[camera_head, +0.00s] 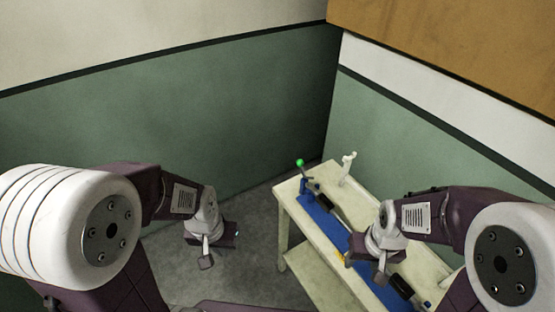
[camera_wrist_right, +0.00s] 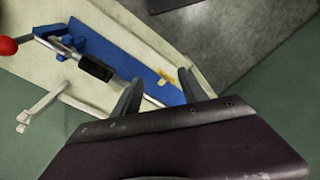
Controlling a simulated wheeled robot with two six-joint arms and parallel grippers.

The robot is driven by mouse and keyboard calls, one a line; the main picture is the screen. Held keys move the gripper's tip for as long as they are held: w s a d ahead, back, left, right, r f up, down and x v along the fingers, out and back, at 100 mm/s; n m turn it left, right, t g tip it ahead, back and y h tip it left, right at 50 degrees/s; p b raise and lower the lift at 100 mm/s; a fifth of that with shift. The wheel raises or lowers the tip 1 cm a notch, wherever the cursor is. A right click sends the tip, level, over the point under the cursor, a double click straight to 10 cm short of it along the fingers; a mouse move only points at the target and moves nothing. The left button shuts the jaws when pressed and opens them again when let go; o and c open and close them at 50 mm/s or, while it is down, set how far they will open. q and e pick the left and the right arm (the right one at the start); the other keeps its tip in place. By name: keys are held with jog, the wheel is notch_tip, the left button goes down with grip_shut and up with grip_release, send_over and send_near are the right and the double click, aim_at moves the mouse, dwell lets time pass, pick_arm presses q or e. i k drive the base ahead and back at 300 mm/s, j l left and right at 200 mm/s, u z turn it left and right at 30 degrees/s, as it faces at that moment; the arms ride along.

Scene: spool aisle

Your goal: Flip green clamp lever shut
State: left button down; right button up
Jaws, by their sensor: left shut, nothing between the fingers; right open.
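The green-knobbed clamp lever (camera_head: 299,163) stands up at the far left end of the blue base (camera_head: 316,212) on a cream table in the head view. It does not show in the right wrist view. My right gripper (camera_head: 364,268) is open and empty above the middle of the base. Its two fingers (camera_wrist_right: 160,92) show apart in the right wrist view, with nothing between them. My left gripper (camera_head: 206,262) is shut and empty, left of the table over the floor and apart from the lever.
A red-knobbed lever (camera_wrist_right: 8,46) is at the other end, with a black block (camera_wrist_right: 96,67) on the rod. A yellow piece (camera_wrist_right: 167,79) lies on the base. White posts (camera_head: 347,168) stand beside it. Green walls (camera_head: 200,130) close in behind; the floor left of the table is clear.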

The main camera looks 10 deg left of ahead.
aim_at(299, 162)
jog(key=i+j+u, duration=0.25)
jog(key=i, duration=0.25)
jog(key=i+j+u, duration=0.25)
jog(key=i, duration=0.25)
